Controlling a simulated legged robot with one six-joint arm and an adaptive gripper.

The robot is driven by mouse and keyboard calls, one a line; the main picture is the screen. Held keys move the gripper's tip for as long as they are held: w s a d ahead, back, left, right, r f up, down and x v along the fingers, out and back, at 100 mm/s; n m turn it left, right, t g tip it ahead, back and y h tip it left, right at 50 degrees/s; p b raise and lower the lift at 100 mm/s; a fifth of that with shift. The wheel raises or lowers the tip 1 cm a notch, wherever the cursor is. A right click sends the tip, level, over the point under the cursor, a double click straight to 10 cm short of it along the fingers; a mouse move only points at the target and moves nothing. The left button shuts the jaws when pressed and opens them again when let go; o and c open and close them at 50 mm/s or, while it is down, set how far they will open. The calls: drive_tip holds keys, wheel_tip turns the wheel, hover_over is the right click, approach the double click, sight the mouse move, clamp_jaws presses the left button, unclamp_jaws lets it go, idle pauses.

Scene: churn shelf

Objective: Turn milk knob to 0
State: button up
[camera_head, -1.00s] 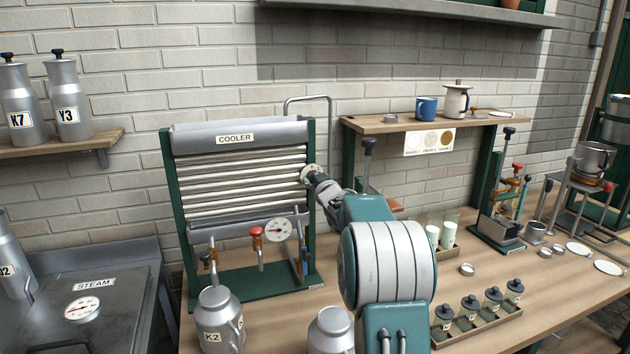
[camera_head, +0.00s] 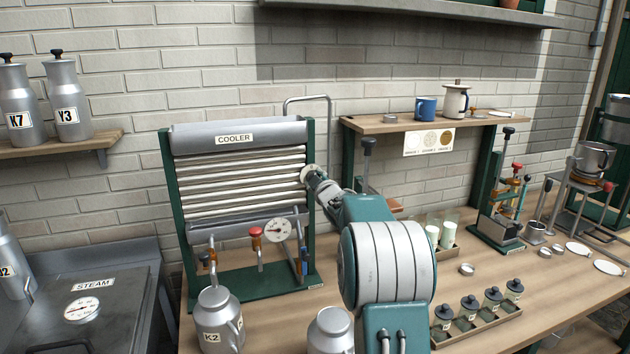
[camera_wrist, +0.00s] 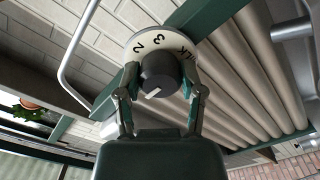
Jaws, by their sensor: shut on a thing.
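The milk knob (camera_wrist: 158,70) is a dark round knob on a white dial plate (camera_wrist: 142,39) with 2, 3 and part of the milk label visible. The rest of the dial is hidden. A white mark on the knob's face points to the lower left in the wrist view. My gripper (camera_wrist: 160,76) has one finger on each side of the knob and is shut on it. In the head view, my gripper (camera_head: 318,182) is at the right side of the cooler (camera_head: 236,139), and the dial plate (camera_head: 308,172) shows partly behind it.
The cooler's green frame (camera_head: 310,140) and ribbed pipes (camera_head: 240,181) are close to my gripper. A bent metal pipe (camera_head: 307,98) rises behind it. A wooden shelf (camera_head: 385,125) stands to the right. A gauge (camera_head: 278,230) and can K2 (camera_head: 217,318) are lower left.

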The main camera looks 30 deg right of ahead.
idle(0.3)
drive_tip(key=o, duration=1.2)
drive_tip(key=shift+w+a+f, duration=0.1)
drive_tip(key=shift+c, duration=0.2)
drive_tip(key=shift+s, duration=0.3)
drive_tip(key=v, duration=1.1)
drive_tip(key=shift+s, duration=0.2)
drive_tip(key=shift+a, duration=0.1)
